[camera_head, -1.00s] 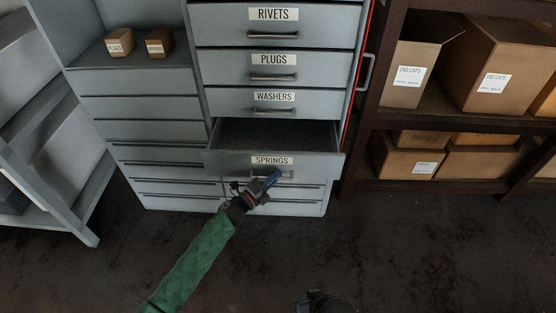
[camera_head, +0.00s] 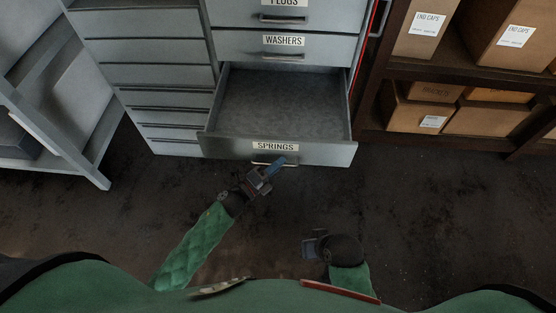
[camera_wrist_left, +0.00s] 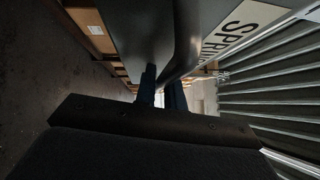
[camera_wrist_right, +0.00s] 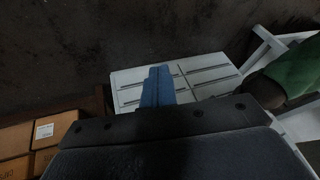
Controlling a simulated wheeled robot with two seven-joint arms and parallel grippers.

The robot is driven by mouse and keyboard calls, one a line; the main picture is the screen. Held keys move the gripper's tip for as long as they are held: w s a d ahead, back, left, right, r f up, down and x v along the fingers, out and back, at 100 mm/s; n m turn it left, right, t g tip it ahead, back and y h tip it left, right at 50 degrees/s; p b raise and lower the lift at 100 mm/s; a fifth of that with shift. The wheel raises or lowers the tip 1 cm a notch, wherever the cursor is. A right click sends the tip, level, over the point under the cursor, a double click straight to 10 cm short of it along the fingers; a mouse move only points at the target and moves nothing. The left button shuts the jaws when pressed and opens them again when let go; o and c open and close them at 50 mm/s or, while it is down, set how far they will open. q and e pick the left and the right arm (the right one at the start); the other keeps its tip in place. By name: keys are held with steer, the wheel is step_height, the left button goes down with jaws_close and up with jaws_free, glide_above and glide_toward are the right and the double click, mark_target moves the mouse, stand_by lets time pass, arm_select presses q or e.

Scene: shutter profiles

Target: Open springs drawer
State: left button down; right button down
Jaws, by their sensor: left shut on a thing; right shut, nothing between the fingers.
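The springs drawer (camera_head: 283,100) is pulled well out of the grey cabinet, and its empty inside shows. Its front carries a SPRINGS label (camera_head: 275,146) with a bar handle (camera_head: 262,160) below it. My left gripper (camera_head: 275,168) is at that handle, its fingers shut on it. In the left wrist view the dark fingers (camera_wrist_left: 161,92) meet the handle (camera_wrist_left: 185,50) beside the label. My right gripper (camera_head: 312,243) is low over the floor, apart from the drawer. In the right wrist view its blue fingers (camera_wrist_right: 157,88) are together with nothing between them.
The closed washers drawer (camera_head: 285,46) is just above the open one. A dark shelf (camera_head: 440,75) with cardboard boxes (camera_head: 425,108) stands at the right. A grey rack (camera_head: 75,160) stands at the left. The dark floor (camera_head: 430,220) in front is clear.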

arm_select(q)
steer(key=c, duration=1.5)
jaws_free()
